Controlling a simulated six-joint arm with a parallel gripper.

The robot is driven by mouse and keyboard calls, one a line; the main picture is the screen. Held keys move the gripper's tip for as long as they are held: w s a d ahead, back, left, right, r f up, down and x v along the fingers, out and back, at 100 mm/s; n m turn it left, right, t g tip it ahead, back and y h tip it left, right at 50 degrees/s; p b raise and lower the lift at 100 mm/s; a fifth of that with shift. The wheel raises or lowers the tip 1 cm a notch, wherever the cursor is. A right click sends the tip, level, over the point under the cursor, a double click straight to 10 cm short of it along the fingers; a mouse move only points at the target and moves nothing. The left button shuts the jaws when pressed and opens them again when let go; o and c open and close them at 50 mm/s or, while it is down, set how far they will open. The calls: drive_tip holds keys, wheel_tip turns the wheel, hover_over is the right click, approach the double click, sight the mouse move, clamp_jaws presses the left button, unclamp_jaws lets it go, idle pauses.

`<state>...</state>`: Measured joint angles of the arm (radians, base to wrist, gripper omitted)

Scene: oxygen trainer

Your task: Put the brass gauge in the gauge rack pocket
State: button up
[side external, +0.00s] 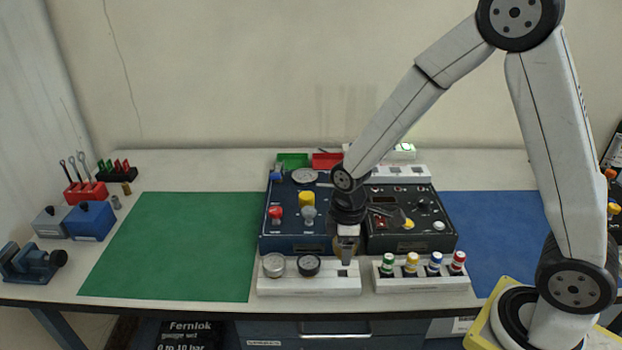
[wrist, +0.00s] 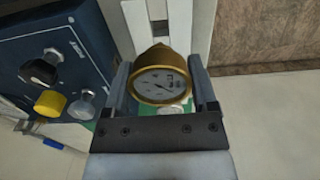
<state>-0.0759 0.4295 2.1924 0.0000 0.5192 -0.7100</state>
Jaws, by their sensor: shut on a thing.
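The brass gauge (wrist: 160,84) has a gold rim and a white dial. In the wrist view it sits between the two fingers of my gripper (wrist: 163,92), which is shut on it. In the side view my gripper (side external: 346,250) points down over the right end of the white gauge rack (side external: 308,287). The gauge is mostly hidden by the jaws there. The rack holds a silver gauge (side external: 273,265) and a black gauge (side external: 308,265) at its left and middle. A dark pocket shows at its right end, just below my gripper. I cannot tell whether the held gauge touches the rack.
A white rack (side external: 422,284) with several coloured-cap bottles stands right of the gauge rack. Dark control panels (side external: 290,240) with knobs rise behind. The green mat (side external: 170,245) and blue mat (side external: 495,230) are clear. Red and blue holders stand at the far left.

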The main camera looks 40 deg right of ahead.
drive_tip(key=shift+f, duration=1.25)
drive_tip(key=shift+f, duration=1.55)
idle(0.5)
drive_tip(key=o, duration=1.1)
drive_tip(key=shift+c, duration=0.2)
drive_tip(key=shift+r, duration=3.95)
